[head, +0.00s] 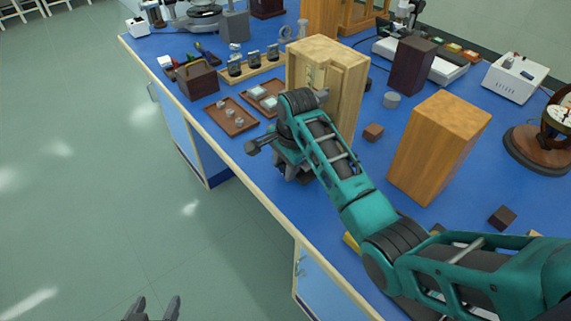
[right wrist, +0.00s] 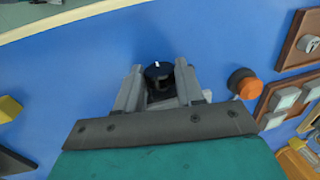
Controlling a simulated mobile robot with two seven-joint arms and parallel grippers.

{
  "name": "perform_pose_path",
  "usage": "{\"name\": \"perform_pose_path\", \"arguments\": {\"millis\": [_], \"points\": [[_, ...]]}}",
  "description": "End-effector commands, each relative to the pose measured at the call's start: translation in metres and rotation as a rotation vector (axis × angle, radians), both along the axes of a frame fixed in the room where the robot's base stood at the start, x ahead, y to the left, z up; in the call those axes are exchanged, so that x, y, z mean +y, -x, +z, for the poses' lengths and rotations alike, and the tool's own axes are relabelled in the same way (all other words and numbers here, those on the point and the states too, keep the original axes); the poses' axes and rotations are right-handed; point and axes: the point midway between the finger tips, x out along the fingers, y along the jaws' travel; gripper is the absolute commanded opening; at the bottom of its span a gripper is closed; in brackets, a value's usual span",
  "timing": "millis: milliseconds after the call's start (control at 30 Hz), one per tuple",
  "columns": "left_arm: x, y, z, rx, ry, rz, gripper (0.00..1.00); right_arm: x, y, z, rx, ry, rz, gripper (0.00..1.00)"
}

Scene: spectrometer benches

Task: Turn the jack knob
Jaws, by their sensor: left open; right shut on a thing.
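In the right wrist view a round black knob (right wrist: 158,71) with a short white mark sits between the fingers of my right gripper (right wrist: 160,84). I take it as the jack knob. The gripper is shut on it, one grey finger on each side. What lies under the knob is mostly hidden by the gripper. In the head view my right gripper (head: 291,174) is low at the bench's front edge, partly covered by my teal arm, and the knob is hidden there. My left gripper (head: 157,308) is open and empty over the floor, away from the bench.
An orange-and-black round piece (right wrist: 244,84) lies right of the gripper in the wrist view. In the head view a wooden cabinet (head: 350,72) stands behind my right wrist, brown trays (head: 231,130) lie left of it, and a wooden block (head: 440,145) stands to the right.

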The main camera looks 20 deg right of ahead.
Motion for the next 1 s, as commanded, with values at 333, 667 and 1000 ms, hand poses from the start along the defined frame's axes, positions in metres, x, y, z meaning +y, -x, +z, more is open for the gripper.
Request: {"name": "perform_pose_path", "arguments": {"millis": [333, 667, 1000], "points": [[0.0, 0.0, 0.0, 0.0, 0.0, 0.0, 0.63, 0.0, 0.0, 0.0, 0.002, 0.001, 0.0, 0.44], [0.0, 0.0, 0.0, 0.0, 0.0, 0.0, 0.63, 0.0, 0.0, 0.003, -0.001, 0.001, 0.0, 0.48], [0.0, 0.0, 0.0, 0.0, 0.0, 0.0, 0.63, -0.003, 0.008, 0.054, -0.004, -0.001, 0.0, 0.48]]}}
